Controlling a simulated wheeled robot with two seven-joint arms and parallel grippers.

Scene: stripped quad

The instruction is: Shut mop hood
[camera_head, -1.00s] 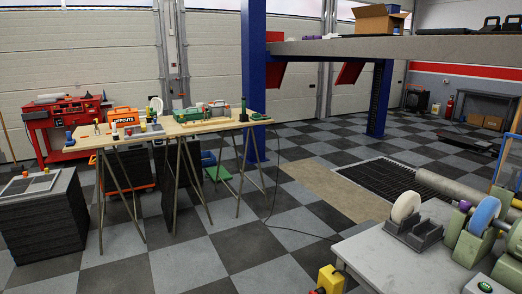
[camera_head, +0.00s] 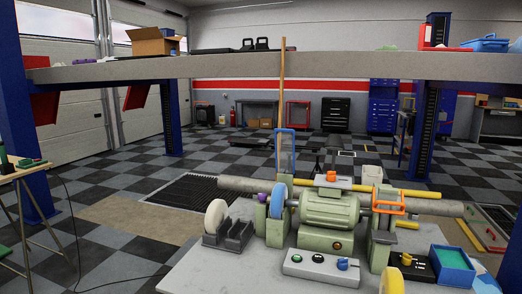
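A green bench polishing machine (camera_head: 318,210) stands on a grey bench in front of me. A blue wheel (camera_head: 278,200) is on its left end. An orange frame (camera_head: 389,201) stands out at its right end, by a pale green upright (camera_head: 381,245); it may belong to the mop hood, but I cannot tell whether a hood is open or shut. A clear guard with a blue frame (camera_head: 284,152) stands upright above the blue wheel. Neither of my grippers is in view.
The grey bench top (camera_head: 215,272) carries a control box (camera_head: 320,268), a cream wheel in a dark holder (camera_head: 228,233), a yellow wheel (camera_head: 391,281) and a blue tray (camera_head: 453,258). A grey lift platform (camera_head: 215,68) spans behind.

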